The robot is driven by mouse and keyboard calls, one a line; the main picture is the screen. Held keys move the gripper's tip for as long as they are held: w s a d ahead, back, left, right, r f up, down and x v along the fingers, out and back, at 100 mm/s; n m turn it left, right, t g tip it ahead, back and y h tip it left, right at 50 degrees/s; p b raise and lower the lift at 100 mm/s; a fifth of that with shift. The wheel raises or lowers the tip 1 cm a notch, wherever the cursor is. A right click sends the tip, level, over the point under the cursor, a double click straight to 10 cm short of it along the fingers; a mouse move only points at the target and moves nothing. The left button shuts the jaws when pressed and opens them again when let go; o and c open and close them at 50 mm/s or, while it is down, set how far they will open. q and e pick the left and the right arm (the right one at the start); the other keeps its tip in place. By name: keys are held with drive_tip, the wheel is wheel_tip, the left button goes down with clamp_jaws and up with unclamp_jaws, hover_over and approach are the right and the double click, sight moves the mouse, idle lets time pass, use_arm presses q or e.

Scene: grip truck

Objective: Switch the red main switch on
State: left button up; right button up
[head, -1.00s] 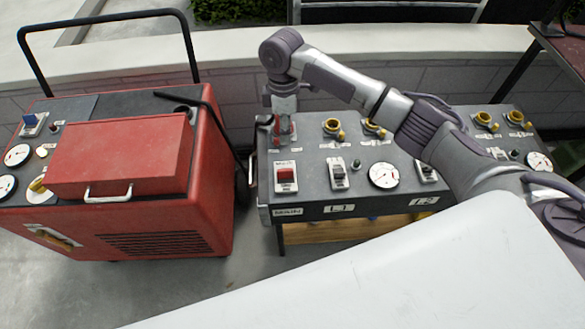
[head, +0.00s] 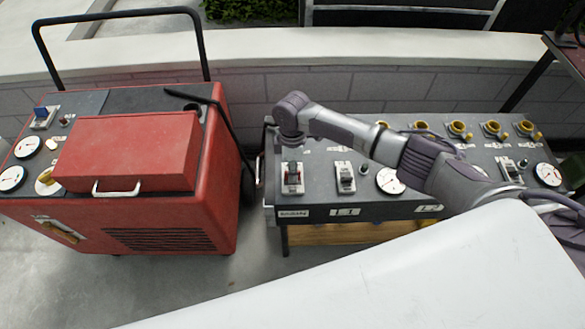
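The red main switch (head: 293,178) sits on a pale plate at the left front of the grey control panel (head: 330,190). Only a little of its red shows in the head view. My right gripper (head: 291,163) points down from the wrist directly over the switch and covers its upper part. I cannot tell whether it touches the switch, or whether its fingers are open or shut. The switch's on or off position is hidden. My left gripper is not in view.
Right of the switch are a second switch (head: 345,177) and a round gauge (head: 390,180). Several yellow-ringed connectors line the panel's back. A red wheeled machine (head: 165,225) with a black handle stands to the left, with a narrow gap between. A low wall runs behind.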

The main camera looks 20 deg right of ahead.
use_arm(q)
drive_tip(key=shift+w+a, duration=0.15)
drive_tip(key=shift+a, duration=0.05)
use_arm(e)
drive_tip(key=shift+f, duration=0.1)
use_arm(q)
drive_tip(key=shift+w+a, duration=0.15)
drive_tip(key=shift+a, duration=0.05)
use_arm(e)
clamp_jaws()
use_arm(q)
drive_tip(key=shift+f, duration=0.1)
